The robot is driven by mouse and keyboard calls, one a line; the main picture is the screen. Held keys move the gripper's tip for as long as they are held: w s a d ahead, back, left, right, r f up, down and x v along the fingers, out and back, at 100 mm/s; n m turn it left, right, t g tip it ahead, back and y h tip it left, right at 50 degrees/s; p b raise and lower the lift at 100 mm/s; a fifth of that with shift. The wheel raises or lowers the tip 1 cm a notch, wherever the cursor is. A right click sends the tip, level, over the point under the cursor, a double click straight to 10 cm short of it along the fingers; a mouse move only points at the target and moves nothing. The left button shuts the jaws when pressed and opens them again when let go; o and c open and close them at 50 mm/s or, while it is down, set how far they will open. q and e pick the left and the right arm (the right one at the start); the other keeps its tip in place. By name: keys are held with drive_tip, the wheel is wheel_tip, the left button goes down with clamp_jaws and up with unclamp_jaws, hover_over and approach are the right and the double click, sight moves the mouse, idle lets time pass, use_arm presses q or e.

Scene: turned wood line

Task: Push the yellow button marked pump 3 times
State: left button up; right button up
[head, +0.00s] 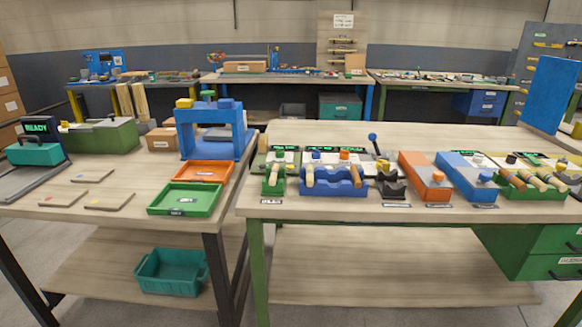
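I cannot make out the word pump on anything from here. A small yellow block (185,103) sits at the top left of the blue press-like frame (213,130) on the left bench; I cannot tell if it is a button. On the right bench, an orange box (424,178) has an orange knob (437,176) and a blue box (466,180) has a blue knob (484,178). Small panels behind carry a green knob (279,155), an orange knob (345,155) and a black knob (511,159). Neither of my grippers is in view.
A green tray (160,210) and an orange tray (222,168) lie before the blue frame. A blue rack (334,189) and a black lever (373,143) stand on the right bench. A narrow gap separates the two benches. A teal crate (172,272) sits on the lower shelf.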

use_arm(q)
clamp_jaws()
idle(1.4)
